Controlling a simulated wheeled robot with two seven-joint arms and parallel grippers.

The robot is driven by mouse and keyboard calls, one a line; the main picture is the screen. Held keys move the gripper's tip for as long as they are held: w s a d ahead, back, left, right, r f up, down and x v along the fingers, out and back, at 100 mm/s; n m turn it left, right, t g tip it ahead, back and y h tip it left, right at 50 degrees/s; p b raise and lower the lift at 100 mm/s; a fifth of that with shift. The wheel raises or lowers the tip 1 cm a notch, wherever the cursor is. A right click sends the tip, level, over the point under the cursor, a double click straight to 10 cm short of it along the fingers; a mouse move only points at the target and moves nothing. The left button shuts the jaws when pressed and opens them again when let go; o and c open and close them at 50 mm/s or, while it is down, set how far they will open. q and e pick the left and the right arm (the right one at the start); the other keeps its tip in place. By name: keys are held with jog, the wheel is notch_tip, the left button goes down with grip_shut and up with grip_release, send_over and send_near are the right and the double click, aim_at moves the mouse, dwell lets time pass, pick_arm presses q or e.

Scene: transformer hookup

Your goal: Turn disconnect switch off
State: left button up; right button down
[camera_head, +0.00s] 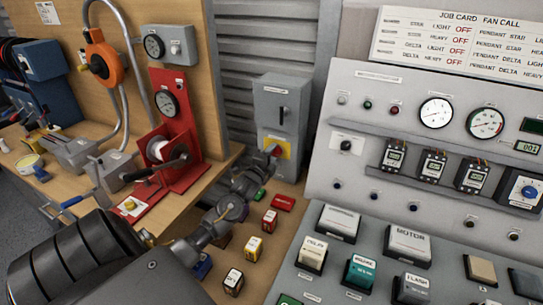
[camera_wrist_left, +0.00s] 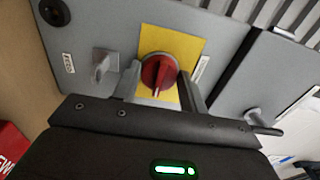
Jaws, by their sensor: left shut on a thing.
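The disconnect switch is a grey box (camera_head: 268,103) on the slatted wall, behind the bench. It has a yellow plate (camera_head: 284,146) low on its front. In the left wrist view a red rotary knob (camera_wrist_left: 157,70) sits on the yellow plate (camera_wrist_left: 193,50), with its ridge running roughly up and down the picture. My left gripper (camera_head: 271,152) reaches the plate. Its two fingers stand on either side of the knob, shut on it. In the head view the gripper hides the knob. My right gripper is in neither view.
A sloped control console (camera_head: 365,85) with gauges and buttons stands close on the right. A red stand (camera_head: 185,130) with a gauge and spool is on the left.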

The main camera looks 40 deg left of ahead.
pick_arm(q)
jog(key=shift+n, duration=0.3)
jog(key=n+p, duration=0.1)
jog(key=n, duration=0.1)
jog(key=shift+n+p, duration=0.35)
jog(key=shift+n, duration=0.05)
jog(key=n+p, duration=0.1)
jog(key=n, duration=0.3)
jog(key=shift+n+p, duration=0.3)
jog(key=shift+p, duration=0.05)
jog(key=n+p, duration=0.1)
jog(key=n, duration=0.2)
jog(key=n+p, duration=0.1)
jog(key=n, duration=0.2)
jog(key=shift+d+f, duration=0.15)
jog(key=shift+n+p, duration=0.45)
jog(key=shift+n, duration=1.45)
jog(key=o, duration=0.9)
jog(key=shift+f, duration=0.1)
jog(key=shift+o, duration=0.2)
